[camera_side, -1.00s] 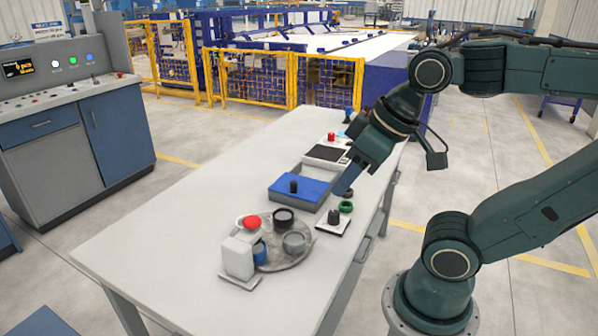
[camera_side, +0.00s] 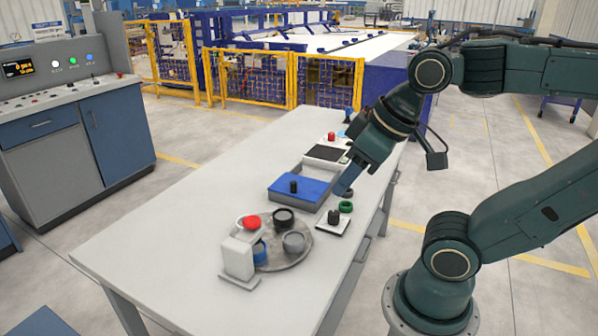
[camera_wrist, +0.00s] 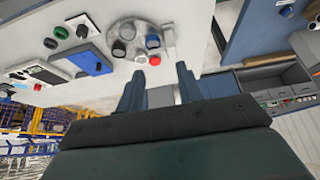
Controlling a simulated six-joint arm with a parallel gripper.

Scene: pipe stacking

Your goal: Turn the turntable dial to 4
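The dial (camera_side: 334,217) is a dark knob on a small white plate, right of the round grey turntable (camera_side: 293,259) in the side view. In the wrist view the dial (camera_wrist: 82,31) is at upper left, near the turntable (camera_wrist: 127,27). The dial's numbers are too small to read.
A blue-lidded box (camera_side: 312,189) with a black knob stands behind. The table's near left part (camera_side: 165,240) is clear.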

